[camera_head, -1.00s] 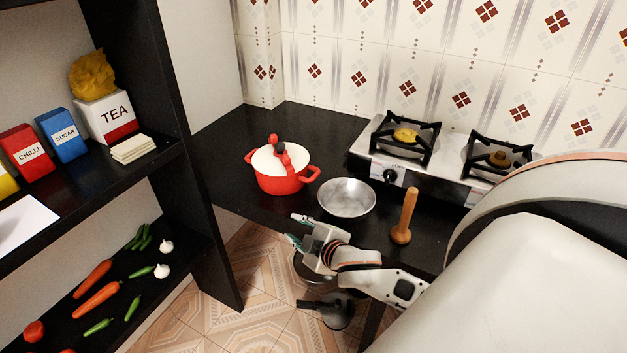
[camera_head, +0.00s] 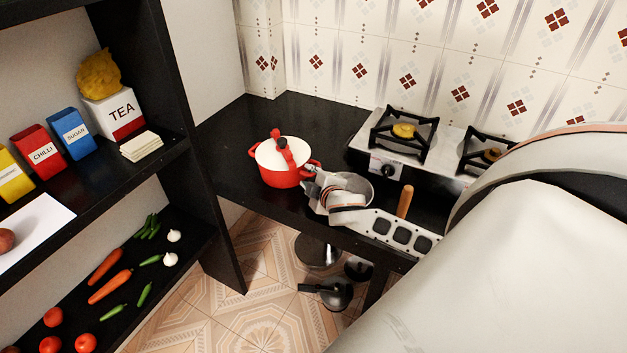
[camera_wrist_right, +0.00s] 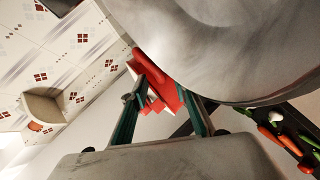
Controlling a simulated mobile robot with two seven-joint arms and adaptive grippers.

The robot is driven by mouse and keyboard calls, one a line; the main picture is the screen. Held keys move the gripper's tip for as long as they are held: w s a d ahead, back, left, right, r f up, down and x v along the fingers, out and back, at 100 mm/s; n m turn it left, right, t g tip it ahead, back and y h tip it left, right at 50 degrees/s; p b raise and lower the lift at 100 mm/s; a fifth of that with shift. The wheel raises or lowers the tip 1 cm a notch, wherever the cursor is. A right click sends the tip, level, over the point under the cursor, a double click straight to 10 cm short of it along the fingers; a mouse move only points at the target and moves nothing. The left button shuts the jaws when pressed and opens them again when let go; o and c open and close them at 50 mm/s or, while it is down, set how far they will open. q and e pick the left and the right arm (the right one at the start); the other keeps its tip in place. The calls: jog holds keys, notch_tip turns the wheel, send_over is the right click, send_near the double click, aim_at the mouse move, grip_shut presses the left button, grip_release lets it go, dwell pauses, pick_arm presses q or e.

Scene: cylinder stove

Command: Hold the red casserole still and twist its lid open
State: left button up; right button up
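The red casserole (camera_head: 280,178) stands upright on the black counter, with its white lid (camera_head: 268,154) and red lid handle on top. My right gripper (camera_head: 311,178) is at the casserole's right side, close to its right side handle. In the right wrist view the two teal-padded fingers (camera_wrist_right: 163,115) are apart, with red casserole parts (camera_wrist_right: 155,80) just beyond and partly between the tips. I cannot tell whether they touch. My left gripper is not in view.
A steel bowl (camera_head: 358,187) sits right beside my right gripper and is partly hidden by it; it looms large in the wrist view (camera_wrist_right: 225,45). A wooden pestle-like object (camera_head: 404,202) and the gas stove (camera_head: 385,165) are to the right. A dark shelf (camera_head: 205,190) stands left.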

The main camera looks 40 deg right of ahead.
jog(key=shift+w+d+f, duration=0.15)
jog(key=shift+w+f, duration=0.05)
jog(key=shift+w, duration=0.3)
grip_shut()
grip_release()
jog(key=v, duration=1.2)
jog(key=shift+r, duration=0.1)
